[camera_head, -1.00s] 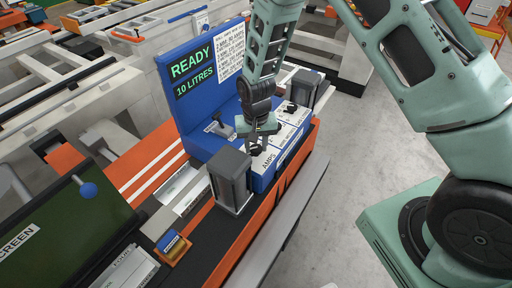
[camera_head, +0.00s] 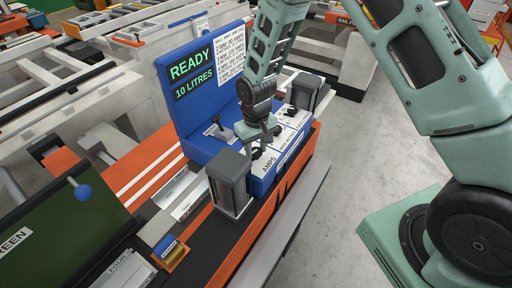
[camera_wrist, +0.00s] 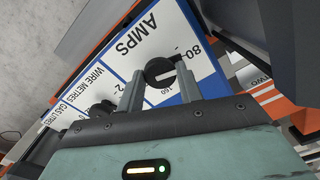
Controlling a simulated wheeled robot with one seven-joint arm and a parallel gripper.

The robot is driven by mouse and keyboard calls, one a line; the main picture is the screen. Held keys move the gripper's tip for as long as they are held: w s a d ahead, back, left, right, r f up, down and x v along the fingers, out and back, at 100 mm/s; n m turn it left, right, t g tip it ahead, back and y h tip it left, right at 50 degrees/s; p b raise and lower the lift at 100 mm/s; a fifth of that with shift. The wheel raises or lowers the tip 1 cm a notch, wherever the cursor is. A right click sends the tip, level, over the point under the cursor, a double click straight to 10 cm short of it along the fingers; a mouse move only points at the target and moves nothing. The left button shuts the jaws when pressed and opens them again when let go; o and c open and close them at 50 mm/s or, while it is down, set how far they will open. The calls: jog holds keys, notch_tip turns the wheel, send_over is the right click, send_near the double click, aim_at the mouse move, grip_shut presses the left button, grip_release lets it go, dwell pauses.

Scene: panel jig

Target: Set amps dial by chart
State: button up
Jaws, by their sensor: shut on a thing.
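The blue control panel (camera_head: 189,132) stands on the bench with its upright screen reading "READY" and "10 LITRES". A white chart (camera_head: 230,52) of small print is fixed beside the screen; its rows are too small to read surely. My gripper (camera_wrist: 162,88) is shut on the dial, a finger at each side. A pale line shows on the dial's face. In the head view my gripper hides most of the dial.
The wire metres dial (camera_wrist: 103,108) is close beside my gripper, with the gas litres plate (camera_wrist: 62,117) beyond. A grey post (camera_head: 230,184) stands just left of the AMPS plate. A lever (camera_head: 217,120) rises behind. Grey floor lies open at right.

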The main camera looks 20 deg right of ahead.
aim_at(256, 151)
jog(key=shift+w+r, duration=0.1)
jog(key=o, duration=1)
notch_tip(256, 151, up, 17)
jog(key=b, duration=0.3)
jog(key=shift+r, duration=0.2)
jog(key=s+a+n, duration=0.2)
jog(key=s, duration=0.7)
jog(key=s+a+n, duration=0.1)
jog(key=s+a, duration=0.1)
jog(key=s, duration=0.7)
jog(key=s+a+r+n, duration=0.1)
jog(key=s+n, duration=0.1)
jog(key=s, duration=0.7)
jog(key=shift+s+a+n+y, duration=0.2)
jog(key=shift+a+n+y, duration=0.1)
jog(key=shift+a, duration=0.1)
